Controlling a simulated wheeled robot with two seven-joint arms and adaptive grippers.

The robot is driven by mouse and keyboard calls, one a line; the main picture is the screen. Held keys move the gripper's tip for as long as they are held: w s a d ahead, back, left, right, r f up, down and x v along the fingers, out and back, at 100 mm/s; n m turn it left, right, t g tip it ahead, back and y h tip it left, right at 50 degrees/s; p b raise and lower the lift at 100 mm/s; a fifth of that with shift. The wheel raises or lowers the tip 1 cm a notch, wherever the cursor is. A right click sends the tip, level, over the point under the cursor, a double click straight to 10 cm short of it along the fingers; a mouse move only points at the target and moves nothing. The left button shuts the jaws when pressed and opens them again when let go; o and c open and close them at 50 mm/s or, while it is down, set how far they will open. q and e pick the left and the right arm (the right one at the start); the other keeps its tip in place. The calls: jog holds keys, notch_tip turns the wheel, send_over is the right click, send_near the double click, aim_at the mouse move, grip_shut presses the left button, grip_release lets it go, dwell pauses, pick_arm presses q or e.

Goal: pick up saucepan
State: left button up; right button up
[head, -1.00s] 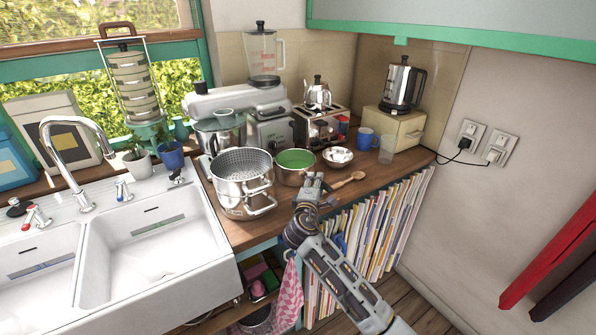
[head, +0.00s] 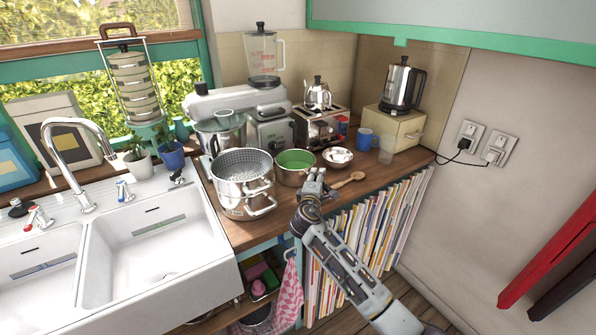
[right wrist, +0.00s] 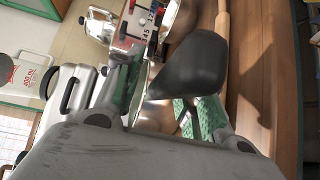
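The saucepan (head: 294,161), with a green inside and a metallic outer wall, sits on the wooden counter between a large steel pot and a small steel bowl. My right gripper (head: 316,174) is at its near right side and covers part of it in the head view. In the right wrist view a dark rounded handle (right wrist: 186,75) lies between the two fingers of the right gripper (right wrist: 165,98), which stand apart with green pads. A gap shows at the left finger; contact at the right finger is unclear. My left gripper is not in view.
The large steel pot (head: 243,180) stands close on the left. The small steel bowl (head: 338,157) and a wooden spoon (head: 347,180) lie to the right. A toaster (head: 319,128) stands behind. The white sink (head: 150,240) is at left.

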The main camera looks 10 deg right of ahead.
jog(key=shift+w+d, duration=0.15)
jog(key=shift+w, duration=0.1)
grip_shut()
dwell(0.4)
jog(key=shift+r, duration=0.15)
dwell(0.3)
